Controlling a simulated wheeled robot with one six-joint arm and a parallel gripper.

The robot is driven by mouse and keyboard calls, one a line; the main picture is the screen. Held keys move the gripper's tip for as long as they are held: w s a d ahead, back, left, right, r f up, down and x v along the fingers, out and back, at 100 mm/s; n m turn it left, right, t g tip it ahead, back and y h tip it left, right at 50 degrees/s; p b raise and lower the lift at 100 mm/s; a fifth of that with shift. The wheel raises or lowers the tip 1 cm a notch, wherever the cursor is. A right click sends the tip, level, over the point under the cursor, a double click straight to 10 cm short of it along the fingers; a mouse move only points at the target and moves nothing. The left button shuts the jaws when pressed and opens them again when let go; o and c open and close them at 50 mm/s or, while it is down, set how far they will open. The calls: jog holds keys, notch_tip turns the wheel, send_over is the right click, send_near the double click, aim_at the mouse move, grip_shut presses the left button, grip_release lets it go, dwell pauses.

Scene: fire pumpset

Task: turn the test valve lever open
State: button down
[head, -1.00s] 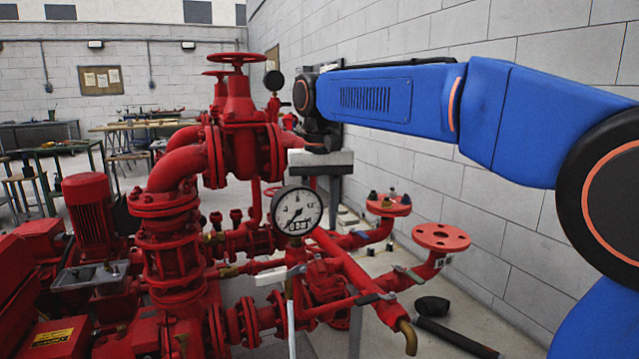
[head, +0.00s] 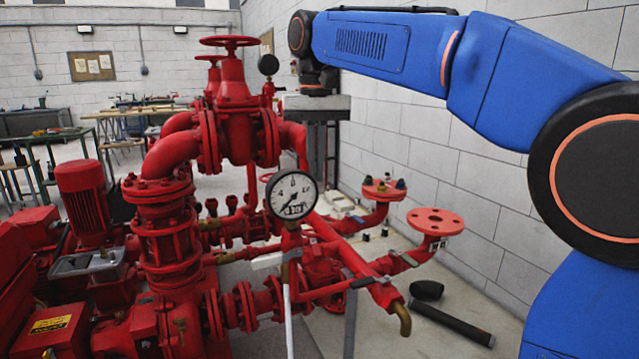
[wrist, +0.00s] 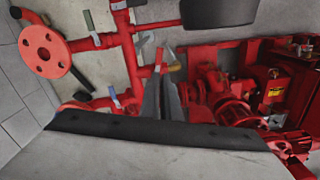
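Several small levers sit on the red pipework; I cannot tell which one is the test valve's. In the head view, a grey lever (head: 364,282) lies on the lower front pipe, and another grey lever (head: 407,259) is on the pipe to its right. The wrist view shows a blue-ended lever (wrist: 115,98) and a pale lever (wrist: 158,60) close to the fingertips. My gripper (head: 322,175) points down behind the pressure gauge (head: 291,195), above the pipework. Its grey fingers (wrist: 162,82) look close together; their gap is unclear. I see nothing clearly held.
Red pumpset pipework with a large handwheel valve (head: 231,42) fills the left and centre. Flanged outlets (head: 435,221) stand to the right, near the block wall (head: 480,190). A black pipe piece (head: 450,325) lies on the floor. There is some free floor at lower right.

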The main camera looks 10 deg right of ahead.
aim_at(315, 247)
jog(key=d+f+m+y, duration=0.9)
jog(key=d+f+m, duration=0.2)
jog(key=d+m, duration=0.55)
jog(key=shift+m, duration=0.75)
jog(key=x, duration=1)
jog(key=shift+a, duration=0.4)
jog(key=shift+a+f, duration=0.15)
jog(key=shift+a, duration=1.95)
